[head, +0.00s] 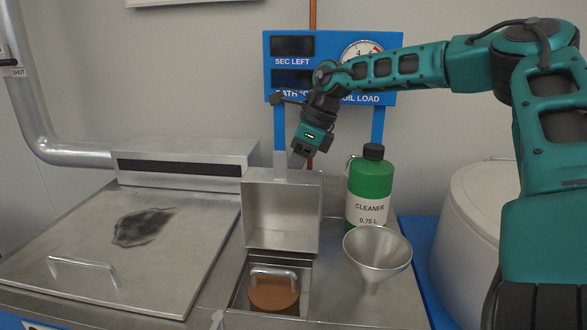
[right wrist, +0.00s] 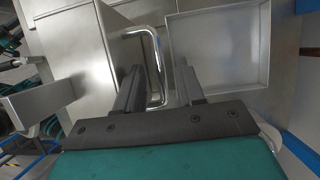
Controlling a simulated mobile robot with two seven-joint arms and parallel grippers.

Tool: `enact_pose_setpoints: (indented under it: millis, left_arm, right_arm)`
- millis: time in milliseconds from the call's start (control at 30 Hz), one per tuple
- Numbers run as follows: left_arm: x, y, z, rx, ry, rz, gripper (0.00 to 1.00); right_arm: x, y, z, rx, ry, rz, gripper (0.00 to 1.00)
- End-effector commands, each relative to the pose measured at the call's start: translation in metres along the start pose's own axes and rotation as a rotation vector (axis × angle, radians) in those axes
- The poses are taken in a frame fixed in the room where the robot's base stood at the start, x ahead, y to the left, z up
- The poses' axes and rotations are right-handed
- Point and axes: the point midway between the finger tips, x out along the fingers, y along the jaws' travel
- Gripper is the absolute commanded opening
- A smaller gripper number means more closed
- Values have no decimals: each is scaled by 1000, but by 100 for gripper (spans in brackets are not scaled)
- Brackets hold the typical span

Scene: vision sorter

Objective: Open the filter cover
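The filter cover (head: 282,212) is a shallow metal lid with a raised rim. It stands upright, its hollow inner side facing me in the head view. In front of it, the filter well (head: 238,300) is uncovered, with a brown filter (head: 273,294) and its metal handle inside. My right gripper (head: 297,160) reaches down at the cover's top edge, its tips partly hidden behind it. In the right wrist view, the gripper's fingers (right wrist: 158,92) are apart, with a bent metal handle (right wrist: 157,62) showing between them; contact is unclear. My left gripper is not in view.
A green cleaner bottle (head: 370,188) and a metal funnel (head: 377,250) stand right of the cover. A large closed lid (head: 180,270) with a handle lies at left. A blue display board (head: 333,68) rises behind. A pale round container (head: 475,215) stands at right.

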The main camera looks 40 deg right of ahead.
Motion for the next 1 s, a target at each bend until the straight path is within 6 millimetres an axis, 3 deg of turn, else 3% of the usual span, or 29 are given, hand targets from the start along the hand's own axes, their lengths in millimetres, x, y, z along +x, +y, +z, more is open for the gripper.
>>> enact_pose_setpoints:
  millis: [133, 533, 1000]
  left_arm:
    - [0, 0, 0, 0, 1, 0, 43]
    - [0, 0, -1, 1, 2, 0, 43]
    - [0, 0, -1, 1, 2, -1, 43]
  right_arm:
    - [0, 0, 0, 0, 0, 0, 38]
    - [0, 0, 0, 0, 0, 0, 0]
    - [-1, 0, 0, 0, 0, 0, 0]
